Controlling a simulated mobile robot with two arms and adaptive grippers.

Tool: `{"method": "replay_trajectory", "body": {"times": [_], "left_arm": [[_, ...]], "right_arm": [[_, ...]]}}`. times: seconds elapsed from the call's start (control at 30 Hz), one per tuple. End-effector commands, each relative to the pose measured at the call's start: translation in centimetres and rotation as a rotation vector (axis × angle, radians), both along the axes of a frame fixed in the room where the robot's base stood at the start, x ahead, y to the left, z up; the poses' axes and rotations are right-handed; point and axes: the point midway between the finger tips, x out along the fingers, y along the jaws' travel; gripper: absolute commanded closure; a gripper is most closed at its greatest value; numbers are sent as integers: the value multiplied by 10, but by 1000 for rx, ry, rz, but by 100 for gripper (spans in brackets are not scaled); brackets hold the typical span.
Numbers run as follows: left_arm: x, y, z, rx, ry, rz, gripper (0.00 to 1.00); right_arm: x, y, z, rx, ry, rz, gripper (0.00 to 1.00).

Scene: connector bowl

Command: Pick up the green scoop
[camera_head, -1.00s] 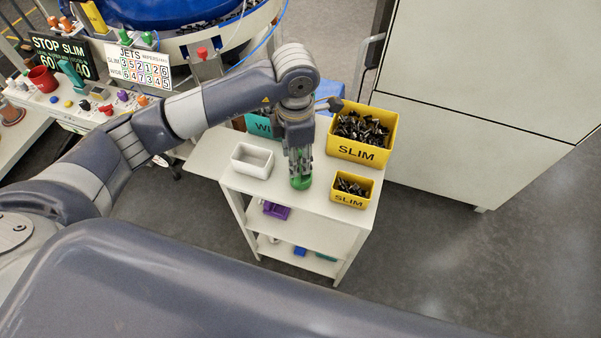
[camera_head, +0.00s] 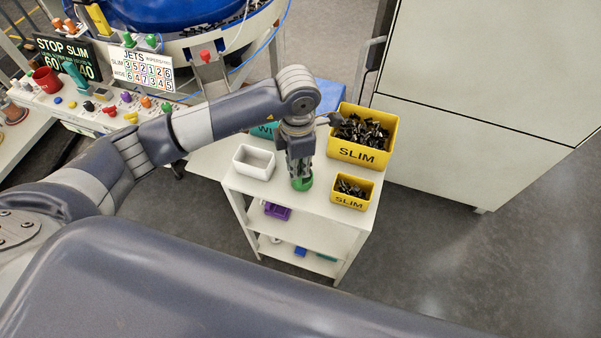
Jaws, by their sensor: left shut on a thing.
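The green scoop (camera_head: 302,184) is on the white cart top (camera_head: 322,205), between the white bin and the small yellow bin. Only its lower green part shows; my gripper hides the rest. My left gripper (camera_head: 301,174) points straight down over the scoop and is shut on it. I cannot tell whether the scoop touches the cart top or is slightly above it. My right gripper is not in view.
An empty white bin (camera_head: 242,170) is left of the gripper. A large yellow SLIM bin (camera_head: 340,154) and a small yellow SLIM bin (camera_head: 347,203) with dark parts stand right. A teal bin (camera_head: 262,130) is behind. A tall cabinet (camera_head: 470,150) is at right.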

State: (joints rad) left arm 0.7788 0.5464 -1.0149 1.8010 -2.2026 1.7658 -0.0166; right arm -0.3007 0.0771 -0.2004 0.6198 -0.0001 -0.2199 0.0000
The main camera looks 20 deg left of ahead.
Motion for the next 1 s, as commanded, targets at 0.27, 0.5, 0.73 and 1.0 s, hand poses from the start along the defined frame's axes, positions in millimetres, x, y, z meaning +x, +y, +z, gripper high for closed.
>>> {"method": "replay_trajectory", "body": {"times": [0.27, 0.5, 0.73, 1.0], "left_arm": [[1, 0, 10, -2, -4, -1, 100], [-9, -7, 33, -2, -1, -8, 100], [-58, -40, 38, -4, -3, -10, 100], [-111, -74, 47, -1, -4, -7, 100]], "right_arm": [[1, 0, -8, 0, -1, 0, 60], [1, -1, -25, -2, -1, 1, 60], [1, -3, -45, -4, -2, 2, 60], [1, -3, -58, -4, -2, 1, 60]]}}
